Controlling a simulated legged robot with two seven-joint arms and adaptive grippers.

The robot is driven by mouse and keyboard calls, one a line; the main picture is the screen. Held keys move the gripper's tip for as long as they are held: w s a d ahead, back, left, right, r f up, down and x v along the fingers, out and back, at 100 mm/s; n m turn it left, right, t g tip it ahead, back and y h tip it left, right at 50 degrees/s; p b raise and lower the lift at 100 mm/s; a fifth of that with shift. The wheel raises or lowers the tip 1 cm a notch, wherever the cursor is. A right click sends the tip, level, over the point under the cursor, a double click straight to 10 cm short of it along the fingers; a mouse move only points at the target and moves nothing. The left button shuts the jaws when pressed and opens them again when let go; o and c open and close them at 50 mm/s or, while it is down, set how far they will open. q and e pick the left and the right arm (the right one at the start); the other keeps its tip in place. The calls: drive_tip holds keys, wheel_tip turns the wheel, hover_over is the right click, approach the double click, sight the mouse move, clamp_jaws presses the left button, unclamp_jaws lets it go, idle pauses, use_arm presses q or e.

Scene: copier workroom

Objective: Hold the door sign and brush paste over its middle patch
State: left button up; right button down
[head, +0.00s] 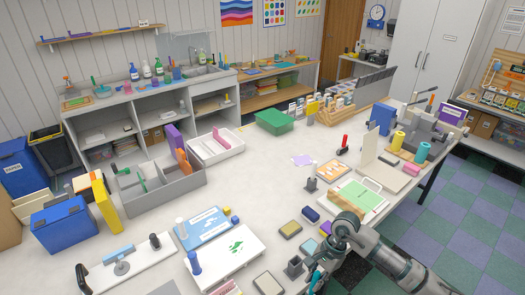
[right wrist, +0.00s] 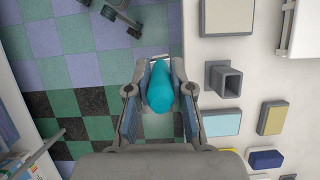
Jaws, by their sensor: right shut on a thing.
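My right gripper (head: 318,266) is near the table's right front edge. In the right wrist view, its two fingers (right wrist: 160,68) are shut on a teal cylindrical handle (right wrist: 160,90). What is at the handle's other end is hidden. My left gripper is not in view.
A grey square holder (head: 294,268) and several small blocks, including a tan one (head: 290,229), lie left of my right gripper. A grey tray (head: 150,200) and a white bin (head: 215,148) stand further back. The table middle is clear. Checkered floor (right wrist: 60,80) lies below the gripper.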

drive_tip(key=d+f+n+h, duration=0.1)
drive_tip(key=n, duration=0.2)
drive_tip(key=w+d+n+g+h, duration=0.1)
drive_tip(key=n, duration=0.3)
drive_tip(key=w+d+f+n+h, duration=0.1)
drive_tip(key=d+n, duration=0.1)
drive_tip(key=n, duration=0.1)
drive_tip(key=shift+d+f+n+g+h, duration=0.1)
drive_tip(key=shift+f+n+g+h, duration=0.25)
drive_tip(key=shift+n+g+h, duration=0.05)
drive_tip(key=shift+s, duration=0.15)
